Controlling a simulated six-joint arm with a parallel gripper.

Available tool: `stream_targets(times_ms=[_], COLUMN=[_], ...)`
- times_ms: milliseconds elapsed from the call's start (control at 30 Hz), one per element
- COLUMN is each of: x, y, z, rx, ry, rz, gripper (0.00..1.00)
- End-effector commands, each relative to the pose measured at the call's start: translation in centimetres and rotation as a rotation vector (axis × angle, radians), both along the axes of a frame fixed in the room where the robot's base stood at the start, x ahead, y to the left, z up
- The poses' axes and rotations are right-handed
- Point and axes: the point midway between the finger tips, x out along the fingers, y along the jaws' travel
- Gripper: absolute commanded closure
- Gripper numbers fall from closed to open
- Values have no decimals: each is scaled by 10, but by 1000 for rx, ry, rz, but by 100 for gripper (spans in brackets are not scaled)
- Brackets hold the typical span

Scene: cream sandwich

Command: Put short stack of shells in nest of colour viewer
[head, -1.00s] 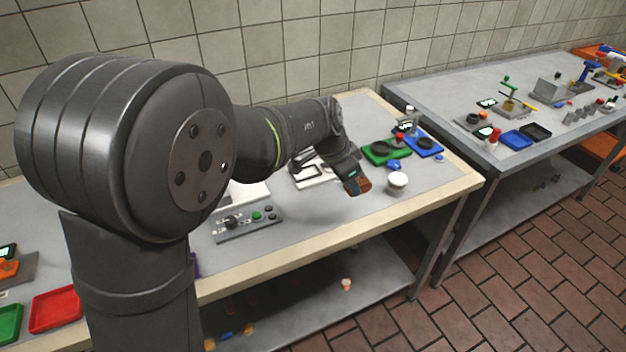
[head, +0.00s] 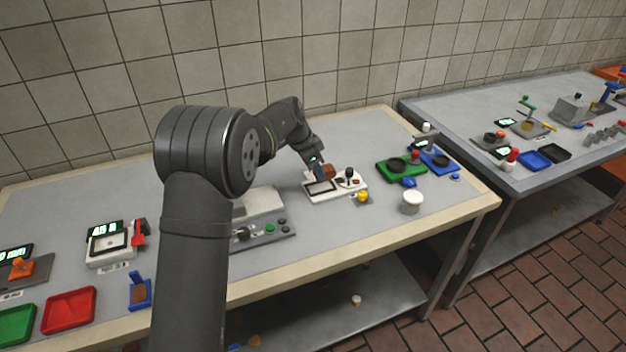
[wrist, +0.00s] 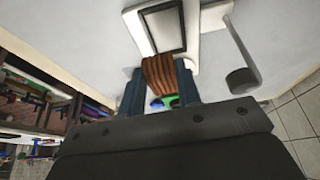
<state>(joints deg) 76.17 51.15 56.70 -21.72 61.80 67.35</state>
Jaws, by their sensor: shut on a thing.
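My gripper (head: 320,168) is shut on a short stack of brown shells (head: 328,171). In the wrist view the stack (wrist: 160,73) shows as brown ridged layers between my blue fingers (wrist: 163,92). A white device with a dark-framed square and a black knob, which looks like the colour viewer (head: 324,197), lies just below my gripper. In the wrist view the viewer (wrist: 192,40) is beyond the stack, with its framed square (wrist: 163,28) close to the stack's far end. I cannot tell whether the stack touches it. I cannot make out the nest clearly.
A grey control box (head: 262,233) stands left of the viewer. A blue holder with brown contents (head: 139,292) is at the front left.

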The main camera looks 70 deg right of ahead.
Motion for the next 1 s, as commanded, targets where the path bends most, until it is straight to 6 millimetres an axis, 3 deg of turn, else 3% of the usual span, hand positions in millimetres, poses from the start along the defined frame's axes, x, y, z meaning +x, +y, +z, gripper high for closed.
stream_targets(times_ms=[100, 267, 500, 867, 900, 1000], x=[12, 15, 15, 14, 14, 14], y=[-4, -5, -5, -5, -5, -5], z=[-8, -15, -48, -52, -53, -52], rx=[0, 0, 1, 0, -1, -1], ry=[0, 0, -1, 0, -1, -1], rz=[1, -1, 0, -1, -1, -1], gripper=[91, 91, 91, 91, 67, 48])
